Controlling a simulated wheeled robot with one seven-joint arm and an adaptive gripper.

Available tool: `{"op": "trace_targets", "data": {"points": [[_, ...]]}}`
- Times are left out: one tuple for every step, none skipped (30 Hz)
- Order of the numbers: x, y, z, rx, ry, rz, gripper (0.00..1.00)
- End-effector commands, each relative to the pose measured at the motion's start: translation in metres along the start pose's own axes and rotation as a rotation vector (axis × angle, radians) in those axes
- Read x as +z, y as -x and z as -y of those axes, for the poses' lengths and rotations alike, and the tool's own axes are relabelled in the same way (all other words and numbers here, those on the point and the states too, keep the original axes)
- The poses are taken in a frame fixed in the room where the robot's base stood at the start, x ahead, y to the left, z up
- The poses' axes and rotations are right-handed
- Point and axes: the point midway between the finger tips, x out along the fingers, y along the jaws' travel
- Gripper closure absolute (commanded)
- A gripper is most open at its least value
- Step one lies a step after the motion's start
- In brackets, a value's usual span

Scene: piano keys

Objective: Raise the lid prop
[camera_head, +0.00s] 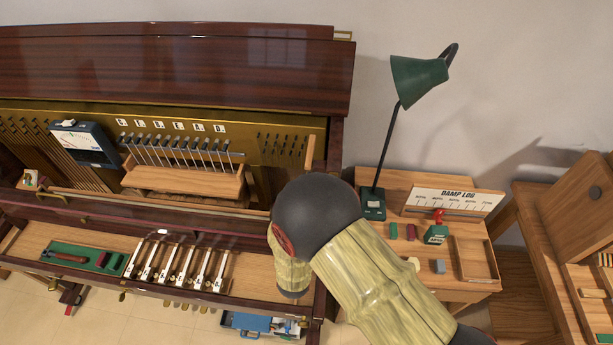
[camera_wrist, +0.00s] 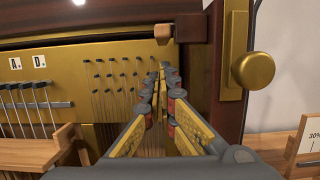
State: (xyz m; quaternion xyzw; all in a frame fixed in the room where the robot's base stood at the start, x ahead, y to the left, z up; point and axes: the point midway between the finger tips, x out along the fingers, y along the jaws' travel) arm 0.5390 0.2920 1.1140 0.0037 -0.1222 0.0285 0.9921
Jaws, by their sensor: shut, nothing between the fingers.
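The upright piano has its dark lid (camera_head: 180,60) raised at the back. A short pale upright strip (camera_head: 309,150) stands at the right end of its opening and may be the lid prop. In the wrist view a tall brass-coloured upright (camera_wrist: 235,50) with a round knob (camera_wrist: 250,70) stands right of my gripper. A small wooden block (camera_wrist: 163,33) shows above the fingertips. My gripper (camera_wrist: 163,75) is shut and empty, in front of the tuning pins and strings, touching nothing that I can make out. In the head view my arm hides it.
A wooden tray with several levers (camera_head: 185,180) sits inside the piano, beside a dial meter (camera_head: 83,142). A green lamp (camera_head: 418,80) stands on the side table (camera_head: 400,182) at the right. Several white-topped key parts (camera_head: 180,268) lie on the front shelf.

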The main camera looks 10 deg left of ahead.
Motion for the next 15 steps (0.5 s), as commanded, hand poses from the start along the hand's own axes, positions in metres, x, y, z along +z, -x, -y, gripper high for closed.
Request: {"op": "trace_targets", "data": {"points": [[0.001, -0.010, 0.001, -0.003, -0.001, 0.001, 1.00], [0.000, -0.015, 0.001, -0.004, -0.001, 0.001, 1.00], [0.000, -0.022, 0.002, -0.004, 0.000, 0.001, 1.00], [0.001, -0.028, 0.001, -0.003, 0.000, 0.002, 1.00], [0.001, -0.033, 0.002, -0.004, 0.000, 0.002, 1.00], [0.001, -0.041, 0.001, -0.004, -0.001, 0.002, 1.00], [0.001, -0.045, 0.001, -0.003, -0.001, 0.002, 1.00], [0.000, -0.050, 0.001, -0.003, 0.000, 0.001, 1.00], [0.000, -0.056, 0.002, -0.003, 0.001, 0.000, 1.00], [0.000, -0.060, 0.001, -0.003, 0.001, 0.001, 1.00], [0.000, -0.064, 0.001, -0.002, 0.000, 0.001, 1.00], [0.000, -0.068, 0.001, -0.002, 0.000, 0.001, 1.00], [0.000, -0.071, 0.001, -0.002, 0.000, 0.001, 1.00], [0.000, -0.073, 0.001, -0.002, 0.000, 0.000, 1.00], [0.000, -0.076, 0.001, -0.002, 0.000, -0.001, 1.00]]}}
